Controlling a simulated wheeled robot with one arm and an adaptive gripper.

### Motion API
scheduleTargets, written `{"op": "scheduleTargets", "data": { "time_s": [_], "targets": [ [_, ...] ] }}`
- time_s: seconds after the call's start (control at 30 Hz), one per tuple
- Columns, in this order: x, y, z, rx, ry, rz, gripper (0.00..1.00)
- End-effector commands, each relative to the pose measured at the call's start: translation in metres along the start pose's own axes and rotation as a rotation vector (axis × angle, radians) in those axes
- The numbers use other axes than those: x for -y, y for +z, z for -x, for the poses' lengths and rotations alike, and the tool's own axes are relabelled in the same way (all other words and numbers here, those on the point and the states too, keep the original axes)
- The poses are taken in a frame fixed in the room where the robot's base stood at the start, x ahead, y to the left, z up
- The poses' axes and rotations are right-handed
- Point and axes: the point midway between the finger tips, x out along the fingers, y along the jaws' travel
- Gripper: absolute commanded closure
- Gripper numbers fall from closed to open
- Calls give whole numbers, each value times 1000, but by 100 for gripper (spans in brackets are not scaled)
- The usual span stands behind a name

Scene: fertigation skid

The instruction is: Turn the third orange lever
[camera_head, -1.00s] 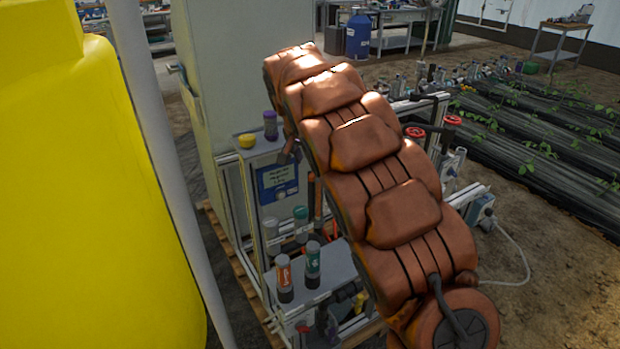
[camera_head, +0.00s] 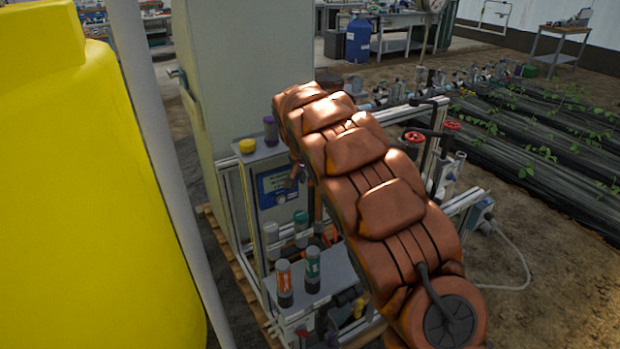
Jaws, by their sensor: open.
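My brown padded arm reaches from the lower right over the skid and hides much of it. Only a small part of my gripper (camera_head: 294,178) shows past the arm's far end, in front of the blue display panel; it is open, and I see nothing held in it. Orange parts (camera_head: 322,240) show low on the skid, between the bottles and my arm. They are small and partly covered, so I cannot tell the separate levers apart or which is the third. The gripper appears apart from them, higher in the picture.
Orange-label (camera_head: 284,284) and green-label (camera_head: 312,270) bottles stand on the front shelf. A yellow tank (camera_head: 80,200) and grey post (camera_head: 160,140) block the left. Red handwheels (camera_head: 414,137) stand right.

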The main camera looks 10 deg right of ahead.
Motion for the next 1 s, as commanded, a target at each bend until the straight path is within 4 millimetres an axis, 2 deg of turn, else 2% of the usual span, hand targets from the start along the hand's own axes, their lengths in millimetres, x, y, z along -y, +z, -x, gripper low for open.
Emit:
{"op": "scheduleTargets", "data": {
  "time_s": [0.07, 0.47, 1.0],
  "targets": [
    [0, 0, 0, 0, 0, 0, 58],
    [0, 0, 0, 1, 1, 0, 100],
    [-1, 0, 0, 1, 1, 1, 100]
  ]
}}
